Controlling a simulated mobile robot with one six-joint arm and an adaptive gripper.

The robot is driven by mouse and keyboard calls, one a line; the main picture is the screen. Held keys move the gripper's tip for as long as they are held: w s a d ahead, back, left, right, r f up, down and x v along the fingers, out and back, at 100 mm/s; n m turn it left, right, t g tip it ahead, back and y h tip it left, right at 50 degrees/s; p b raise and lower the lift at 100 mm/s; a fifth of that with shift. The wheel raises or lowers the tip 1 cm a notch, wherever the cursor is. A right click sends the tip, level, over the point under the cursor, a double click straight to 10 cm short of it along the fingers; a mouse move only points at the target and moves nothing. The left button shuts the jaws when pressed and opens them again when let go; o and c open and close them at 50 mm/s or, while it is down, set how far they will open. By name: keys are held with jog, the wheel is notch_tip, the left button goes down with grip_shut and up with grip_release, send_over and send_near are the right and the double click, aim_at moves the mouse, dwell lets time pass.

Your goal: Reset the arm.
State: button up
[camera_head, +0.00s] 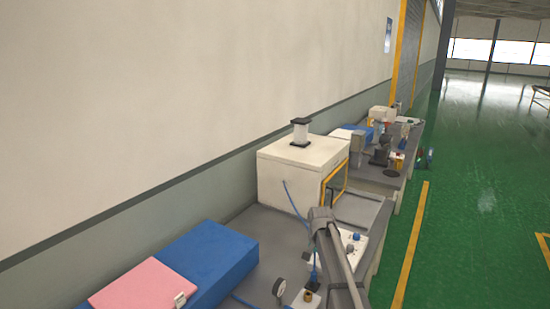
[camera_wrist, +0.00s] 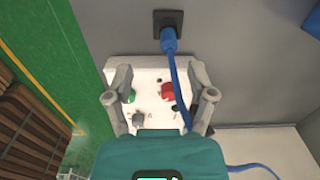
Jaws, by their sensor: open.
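My gripper (camera_wrist: 160,98) shows in the wrist view as two grey fingers spread apart, with its teal body at the bottom. The panel carries a green button (camera_wrist: 129,96) and a red button (camera_wrist: 167,91). I cannot tell the gap between fingers and panel. In the head view my grey arm (camera_head: 336,255) reaches over the workbench at the lower middle; my gripper cannot be made out there.
A white machine (camera_head: 298,168) with a yellow-framed front stands behind my arm. A blue block (camera_head: 222,252) with a pink pad (camera_head: 140,288) lies at lower left. A gauge (camera_head: 279,287) and a blue cable (camera_wrist: 178,80) are nearby. The green floor (camera_head: 470,210) at right is mostly clear.

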jog(key=s+n, duration=0.6)
jog(key=s, duration=1.8)
jog(key=shift+d, duration=0.4)
jog(key=shift+c, duration=0.2)
